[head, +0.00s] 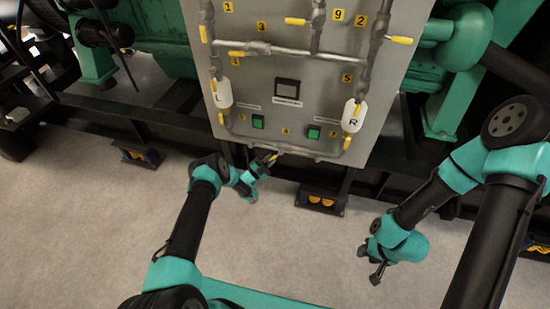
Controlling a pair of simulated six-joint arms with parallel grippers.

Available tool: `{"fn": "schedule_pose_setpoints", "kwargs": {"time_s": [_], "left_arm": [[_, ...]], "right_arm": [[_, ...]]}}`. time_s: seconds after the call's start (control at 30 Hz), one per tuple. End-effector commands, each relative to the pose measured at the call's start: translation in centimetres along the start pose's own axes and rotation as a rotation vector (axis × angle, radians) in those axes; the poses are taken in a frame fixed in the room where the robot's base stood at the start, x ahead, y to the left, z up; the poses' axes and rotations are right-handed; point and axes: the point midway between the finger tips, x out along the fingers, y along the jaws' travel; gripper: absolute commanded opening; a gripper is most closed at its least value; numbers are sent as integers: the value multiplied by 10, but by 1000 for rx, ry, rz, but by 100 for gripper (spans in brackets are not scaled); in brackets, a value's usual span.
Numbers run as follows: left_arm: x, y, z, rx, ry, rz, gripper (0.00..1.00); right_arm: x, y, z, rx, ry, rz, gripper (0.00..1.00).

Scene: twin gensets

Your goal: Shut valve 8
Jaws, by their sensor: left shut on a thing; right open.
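A grey panel (270,85) carries pipes with several yellow-handled valves and yellow number labels. On the bottom pipe is a valve with a small yellow handle (274,157), below a label (285,131) that looks like 8 but is too small to read surely. My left gripper (270,160) is at this handle and shut on it; its fingers partly hide the handle. The handle's exact angle is hard to tell. My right gripper (376,274) is open and empty, over the floor to the right, away from the panel.
White tags L (221,93) and R (353,116) hang on the side pipes. Two green buttons (258,122) (314,132) and a dark display (287,89) are on the panel. Green machines and a black frame rail stand behind. The floor (300,235) between my arms is clear.

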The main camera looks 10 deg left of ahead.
Motion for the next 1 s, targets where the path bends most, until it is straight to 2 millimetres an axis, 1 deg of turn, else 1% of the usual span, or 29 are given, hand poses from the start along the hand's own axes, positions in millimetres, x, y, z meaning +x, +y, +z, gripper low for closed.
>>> {"fn": "schedule_pose_setpoints", "kwargs": {"time_s": [0.1,0.2,0.63,0.8,1.0], "left_arm": [[-6,4,3,-72,13,-83,0],[-8,8,3,-136,29,-152,0],[3,31,0,-400,107,-416,0],[6,36,-2,-471,127,-485,0],[9,38,-4,-517,140,-530,0]], "right_arm": [[0,0,0,0,0,0,41],[0,0,0,0,0,0,41],[0,0,0,0,0,0,41],[0,0,0,0,0,0,41],[0,0,0,0,0,0,41]]}}
